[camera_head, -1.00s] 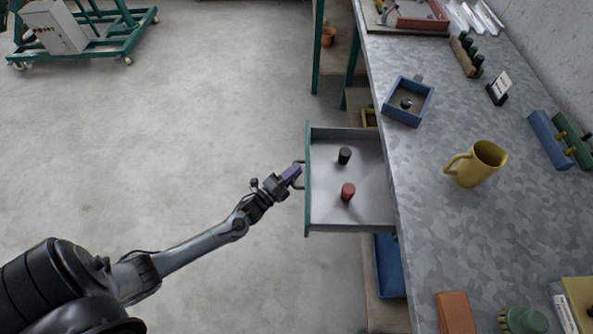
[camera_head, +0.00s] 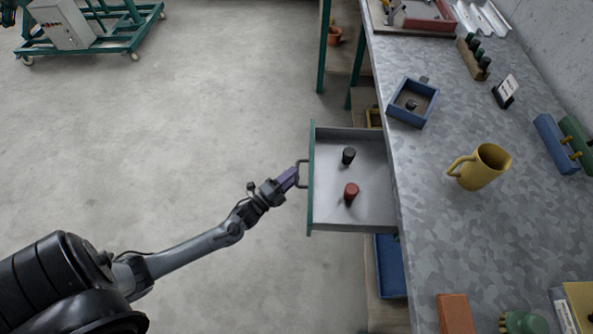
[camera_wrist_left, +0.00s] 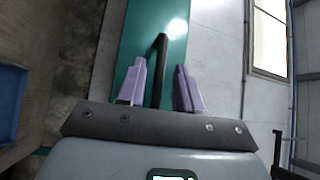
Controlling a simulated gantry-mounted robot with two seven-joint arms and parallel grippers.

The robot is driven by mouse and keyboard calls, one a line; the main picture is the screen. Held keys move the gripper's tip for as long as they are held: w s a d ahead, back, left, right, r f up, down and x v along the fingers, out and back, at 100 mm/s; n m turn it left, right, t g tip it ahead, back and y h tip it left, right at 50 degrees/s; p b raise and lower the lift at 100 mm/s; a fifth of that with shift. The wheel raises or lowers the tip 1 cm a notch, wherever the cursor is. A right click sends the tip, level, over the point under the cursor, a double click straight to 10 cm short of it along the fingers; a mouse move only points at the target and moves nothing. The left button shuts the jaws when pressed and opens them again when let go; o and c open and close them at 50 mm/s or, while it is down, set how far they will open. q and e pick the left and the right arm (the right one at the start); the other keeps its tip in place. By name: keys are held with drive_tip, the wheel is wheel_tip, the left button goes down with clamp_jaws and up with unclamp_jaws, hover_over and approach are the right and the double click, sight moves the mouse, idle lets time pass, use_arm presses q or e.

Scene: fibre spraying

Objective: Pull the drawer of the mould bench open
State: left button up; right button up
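The drawer (camera_head: 330,215) of the mould bench stands well out from under the bench top. It has a green front (camera_head: 311,205) and a grey inside, with a black cylinder (camera_head: 348,156) and a red cylinder (camera_head: 351,192) standing in it. Its dark bar handle (camera_head: 301,174) shows on the front, and in the left wrist view the handle (camera_wrist_left: 158,70) lies between my purple fingers. My left gripper (camera_head: 291,175) is at the handle. The fingers (camera_wrist_left: 161,88) are apart, with gaps on both sides of the bar. My right gripper is out of view.
The bench top (camera_head: 430,190) carries a yellow mug (camera_head: 482,167), a blue square box (camera_head: 411,102) and several small items. A blue bin (camera_head: 390,266) is below the drawer. The floor left of the drawer is clear; a green wheeled frame (camera_head: 90,42) stands far back.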

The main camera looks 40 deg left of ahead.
use_arm(q)
drive_tip(key=s+f, duration=0.1)
drive_tip(key=s, duration=0.6)
drive_tip(key=shift+s+a+p, duration=0.2)
drive_tip(key=shift+s+p, duration=0.1)
